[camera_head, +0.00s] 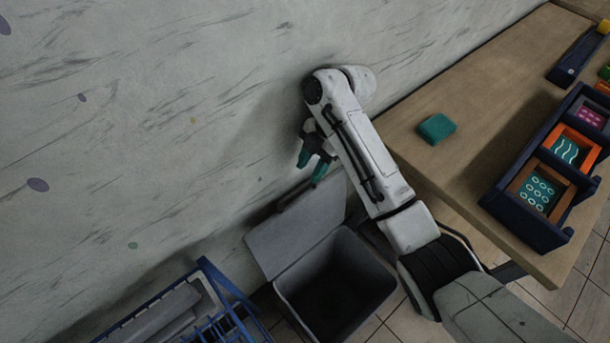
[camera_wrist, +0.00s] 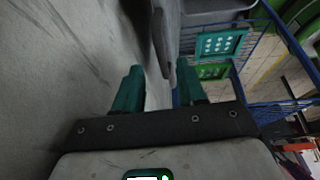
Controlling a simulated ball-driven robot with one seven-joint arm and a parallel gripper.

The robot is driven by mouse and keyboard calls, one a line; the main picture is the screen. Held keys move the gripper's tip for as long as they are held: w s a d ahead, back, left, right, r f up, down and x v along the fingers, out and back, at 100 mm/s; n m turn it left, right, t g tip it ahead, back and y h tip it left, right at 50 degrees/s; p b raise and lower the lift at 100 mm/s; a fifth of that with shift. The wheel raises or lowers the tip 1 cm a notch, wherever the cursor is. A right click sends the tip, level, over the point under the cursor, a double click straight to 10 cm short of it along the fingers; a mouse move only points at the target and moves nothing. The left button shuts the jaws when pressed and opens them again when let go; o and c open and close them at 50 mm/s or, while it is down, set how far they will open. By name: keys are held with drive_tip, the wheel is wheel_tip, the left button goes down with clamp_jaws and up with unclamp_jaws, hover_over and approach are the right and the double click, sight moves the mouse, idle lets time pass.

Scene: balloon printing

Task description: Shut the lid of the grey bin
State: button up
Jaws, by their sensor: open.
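The grey bin (camera_head: 372,268) stands on the floor between the wall and the table, its mouth open and its inside dark. Its grey lid (camera_head: 300,228) is raised and leans back toward the wall. My gripper (camera_head: 309,172), with teal fingers, is just above the lid's upper edge on the wall side. The fingers are open and hold nothing. In the wrist view the lid (camera_wrist: 172,30) shows nearly edge-on ahead of my gripper (camera_wrist: 160,72), and its near end lies in line with the gap between the fingertips. I cannot tell whether they touch.
A blue wire rack (camera_head: 215,290) stands left of the bin. The wooden table (camera_head: 460,90) on the right bears a teal block (camera_head: 437,128) and a dark tray (camera_head: 525,228) with coloured patterned stamps. The speckled wall (camera_head: 130,120) is close behind my gripper.

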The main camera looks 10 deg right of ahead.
sight(302, 185)
drive_tip(key=shift+x, duration=2.25)
clamp_jaws()
